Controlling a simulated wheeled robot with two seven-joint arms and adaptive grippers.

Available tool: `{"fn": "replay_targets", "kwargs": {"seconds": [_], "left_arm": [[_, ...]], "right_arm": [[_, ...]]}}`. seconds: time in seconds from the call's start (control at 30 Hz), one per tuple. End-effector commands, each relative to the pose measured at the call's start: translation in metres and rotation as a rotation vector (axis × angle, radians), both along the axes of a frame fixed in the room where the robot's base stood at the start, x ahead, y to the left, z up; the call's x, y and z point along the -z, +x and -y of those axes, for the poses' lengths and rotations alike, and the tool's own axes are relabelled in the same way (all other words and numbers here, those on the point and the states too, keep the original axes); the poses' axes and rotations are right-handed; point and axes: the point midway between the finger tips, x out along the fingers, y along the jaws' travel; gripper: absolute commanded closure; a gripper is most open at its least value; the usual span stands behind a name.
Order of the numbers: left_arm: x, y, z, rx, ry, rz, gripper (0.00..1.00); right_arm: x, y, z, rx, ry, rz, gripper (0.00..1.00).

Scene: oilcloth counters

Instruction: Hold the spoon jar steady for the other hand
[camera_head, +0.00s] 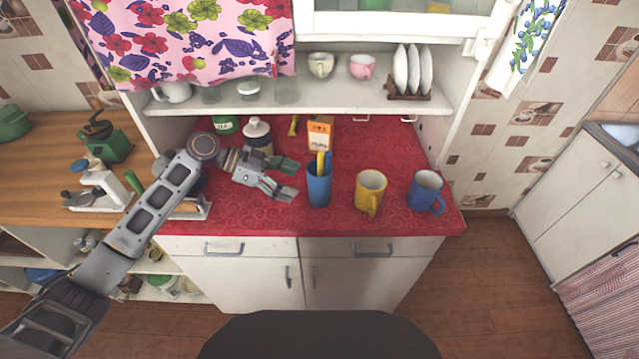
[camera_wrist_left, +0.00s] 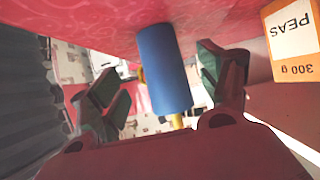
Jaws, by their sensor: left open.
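The spoon jar (camera_head: 318,189) is a plain blue cylinder standing upright on the red oilcloth counter, with yellow and blue handles (camera_head: 322,160) sticking out of its top. In the left wrist view the blue jar (camera_wrist_left: 163,72) shows between my two spread fingers, upside down in the picture. My left gripper (camera_head: 290,178) is open, just left of the jar, with its fingertips pointing at it. I see no finger pressed on the jar. My right gripper is not in view.
A yellow mug (camera_head: 369,190) and a blue mug (camera_head: 425,191) stand right of the jar. An orange and white peas box (camera_head: 320,133) stands behind it. A lidded pot (camera_head: 257,135) is behind my left gripper. The red counter's front strip (camera_head: 270,222) is clear.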

Motion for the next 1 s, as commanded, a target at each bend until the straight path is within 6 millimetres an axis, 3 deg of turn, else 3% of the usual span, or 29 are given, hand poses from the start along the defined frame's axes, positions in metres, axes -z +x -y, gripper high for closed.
{"fn": "replay_targets", "kwargs": {"seconds": [0.43, 0.67, 1.0], "left_arm": [[0.02, 0.0, 0.036, 0.001, 0.0, 0.0, 0.24], [0.031, 0.0, 0.054, 0.0, -0.001, -0.001, 0.24], [0.039, 0.0, 0.07, 0.001, 0.0, 0.0, 0.24]], "right_arm": [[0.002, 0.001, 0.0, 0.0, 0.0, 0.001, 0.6], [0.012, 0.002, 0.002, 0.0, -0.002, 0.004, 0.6], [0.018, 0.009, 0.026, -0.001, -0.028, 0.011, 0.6]]}}
